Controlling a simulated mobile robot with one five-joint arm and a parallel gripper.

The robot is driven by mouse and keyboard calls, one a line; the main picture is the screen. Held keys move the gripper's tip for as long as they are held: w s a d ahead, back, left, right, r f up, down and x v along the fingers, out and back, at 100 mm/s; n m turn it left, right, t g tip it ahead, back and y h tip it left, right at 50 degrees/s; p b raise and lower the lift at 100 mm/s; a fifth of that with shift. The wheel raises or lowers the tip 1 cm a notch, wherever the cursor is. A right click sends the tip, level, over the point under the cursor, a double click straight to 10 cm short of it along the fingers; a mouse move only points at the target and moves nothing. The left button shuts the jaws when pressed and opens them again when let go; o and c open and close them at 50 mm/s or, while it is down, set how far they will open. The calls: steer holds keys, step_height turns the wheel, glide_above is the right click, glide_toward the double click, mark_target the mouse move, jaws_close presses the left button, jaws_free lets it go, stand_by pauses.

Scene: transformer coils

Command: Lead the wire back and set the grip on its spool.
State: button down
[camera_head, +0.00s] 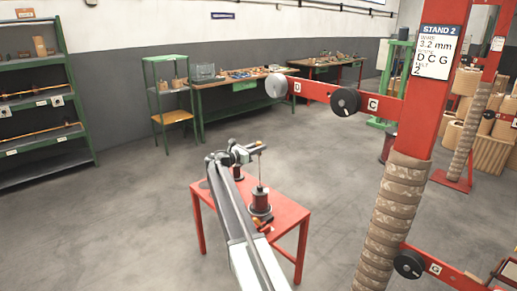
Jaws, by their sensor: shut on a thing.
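My gripper (254,149) is at the end of my grey arm, above the red table, and is shut on a small tan grip (262,148). A thin wire (260,170) runs nearly straight down from the grip to the spool. The dark spool (261,206) stands upright on the red table (288,225), below my gripper and apart from it. The gripper's fingers are small in this view and the grip is partly covered by them.
A red post marked Stand 2 (424,105) rises at the right, with a wrapped coil (398,200) and side arms with black knobs (345,102). Small orange-red items (265,228) lie by the spool. Green shelves and benches line the back. The floor left of the table is clear.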

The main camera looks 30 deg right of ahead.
step_height(320, 180, down, 13)
steer(key=b, duration=1.1)
steer(key=shift+r, duration=0.45)
steer(key=shift+d+f, duration=0.35)
steer(key=shift+f+b, duration=0.1)
steer(key=shift+b, duration=0.2)
